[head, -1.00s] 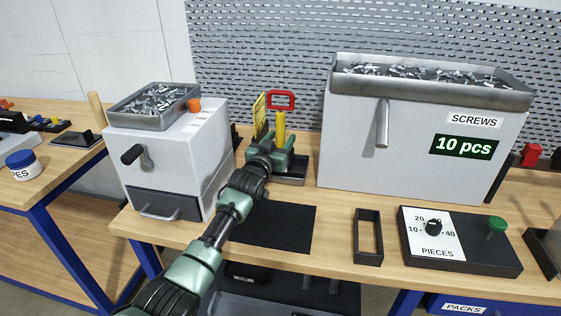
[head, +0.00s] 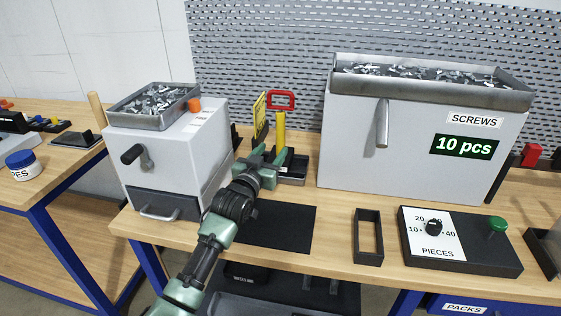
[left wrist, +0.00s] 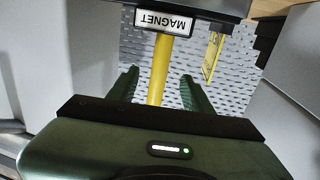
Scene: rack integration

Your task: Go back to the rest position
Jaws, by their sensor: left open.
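My left gripper (head: 262,160) is open in front of the magnet tool stand, its fingers pointing away from me. A yellow post (head: 280,128) stands just beyond it, with a red handle (head: 281,99) on top. In the left wrist view, my left gripper's fingers (left wrist: 158,90) are spread apart. The yellow post (left wrist: 157,72) shows between them, apart from both, below a label (left wrist: 165,21) reading MAGNET. My right gripper is not in view.
A grey box with a screw tray (head: 155,104) stands left of my arm. The large screw dispenser (head: 350,140) stands right. A black mat (head: 285,228), an empty black frame (head: 368,237) and the PIECES panel (head: 460,252) lie along the front of the bench.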

